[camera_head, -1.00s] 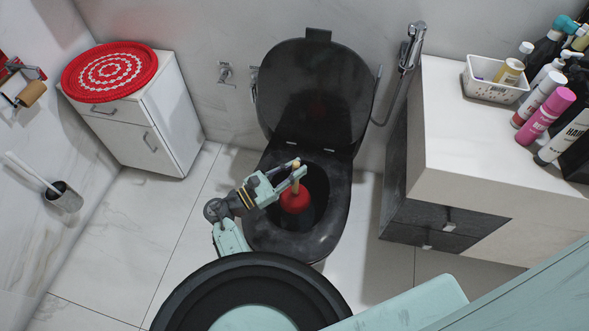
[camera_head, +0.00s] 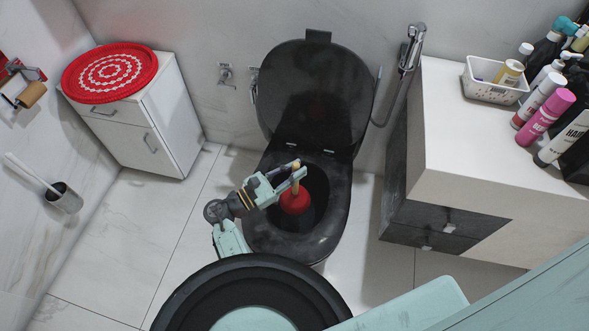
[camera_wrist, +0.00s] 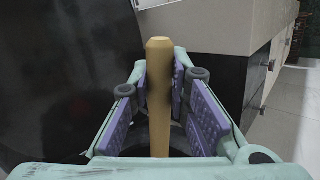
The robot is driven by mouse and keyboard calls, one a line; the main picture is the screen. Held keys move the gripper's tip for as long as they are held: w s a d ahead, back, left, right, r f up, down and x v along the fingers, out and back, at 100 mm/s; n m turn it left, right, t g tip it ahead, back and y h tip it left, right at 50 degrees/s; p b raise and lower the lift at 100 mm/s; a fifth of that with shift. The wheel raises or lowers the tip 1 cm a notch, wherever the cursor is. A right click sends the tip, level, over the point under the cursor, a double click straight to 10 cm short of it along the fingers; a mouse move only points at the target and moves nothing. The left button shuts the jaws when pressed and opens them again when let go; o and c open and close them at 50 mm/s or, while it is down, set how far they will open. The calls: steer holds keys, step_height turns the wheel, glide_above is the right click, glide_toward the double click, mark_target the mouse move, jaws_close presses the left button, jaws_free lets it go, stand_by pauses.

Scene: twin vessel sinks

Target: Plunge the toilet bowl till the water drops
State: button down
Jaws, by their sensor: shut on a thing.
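The black toilet (camera_head: 332,225) stands against the back wall with its lid (camera_head: 318,88) raised. The plunger has a red rubber cup (camera_head: 295,199) and a wooden handle. The cup is inside the bowl opening, and the handle points up. My gripper (camera_head: 298,172) is over the bowl and shut on the plunger handle. In the wrist view the handle (camera_wrist: 159,90) stands upright between the purple finger pads. The cup's lower edge and the water level cannot be made out.
A white cabinet (camera_head: 150,128) with a red round mat (camera_head: 110,72) stands at left. A toilet brush holder (camera_head: 66,200) is by the left wall. At right, a counter (camera_head: 450,130) bears a white basket (camera_head: 490,88) and several bottles. A hand sprayer (camera_head: 412,45) hangs behind.

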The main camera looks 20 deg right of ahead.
steer(key=shift+r, duration=0.1)
steer(key=shift+r, duration=4.45)
